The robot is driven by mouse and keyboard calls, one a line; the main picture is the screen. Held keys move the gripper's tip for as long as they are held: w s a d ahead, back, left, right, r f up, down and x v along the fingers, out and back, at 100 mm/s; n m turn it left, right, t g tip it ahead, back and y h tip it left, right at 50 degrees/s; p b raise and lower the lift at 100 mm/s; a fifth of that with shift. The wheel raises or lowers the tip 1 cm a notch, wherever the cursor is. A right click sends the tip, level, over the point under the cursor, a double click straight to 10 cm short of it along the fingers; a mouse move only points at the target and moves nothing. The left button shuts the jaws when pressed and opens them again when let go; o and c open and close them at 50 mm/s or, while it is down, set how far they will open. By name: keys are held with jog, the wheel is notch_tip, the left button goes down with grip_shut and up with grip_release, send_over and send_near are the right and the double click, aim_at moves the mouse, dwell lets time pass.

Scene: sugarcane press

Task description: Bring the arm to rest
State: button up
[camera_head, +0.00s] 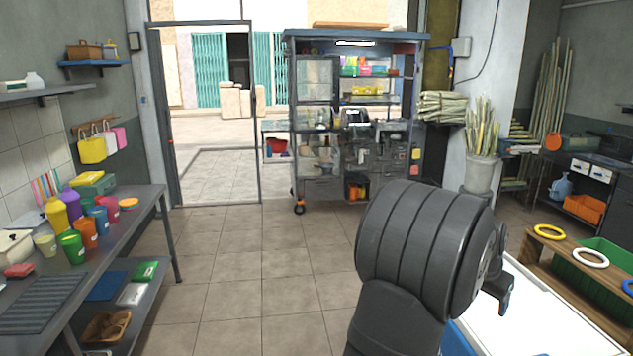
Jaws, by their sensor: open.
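My arm rises from the lower edge in the head view, with its large, dark ribbed link filling the space right of centre. My gripper (500,284) shows only in part past the right side of that link, above a white surface. Most of it is hidden behind the link. It is open, and I see nothing held in the part that shows.
A white worktop (540,325) lies beneath the gripper. To its right, a wooden rack (572,290) carries coloured rings and a green bin (600,258). A metal bench (105,240) with cups stands left. The tiled floor (255,265) is clear before a glass cart (335,150).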

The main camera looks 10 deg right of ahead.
jog(key=w+a+f+n, duration=0.1)
jog(key=w+a, duration=0.4)
jog(key=a, duration=0.4)
jog(key=w+a+f+n+t+y, duration=0.1)
jog(key=w+a+f+n, duration=0.1)
jog(key=w+a, duration=0.3)
jog(key=w+a+f+n, duration=0.1)
jog(key=w+a, duration=0.4)
jog(key=a, duration=0.7)
jog(key=shift+w+a+f+n+t, duration=0.2)
jog(key=shift+a+n+t, duration=0.15)
jog(key=shift+n, duration=0.25)
jog(key=shift+d, duration=0.1)
jog(key=s+d+r+m, duration=0.1)
jog(key=s+d, duration=0.2)
jog(key=d, duration=0.3)
jog(key=s+d+r+m+g, duration=0.1)
jog(key=s+d, duration=0.2)
jog(key=d, duration=0.3)
jog(key=s+d+r+m, duration=0.1)
jog(key=s+d, duration=0.2)
jog(key=d, duration=0.4)
jog(key=shift+m+h, duration=0.3)
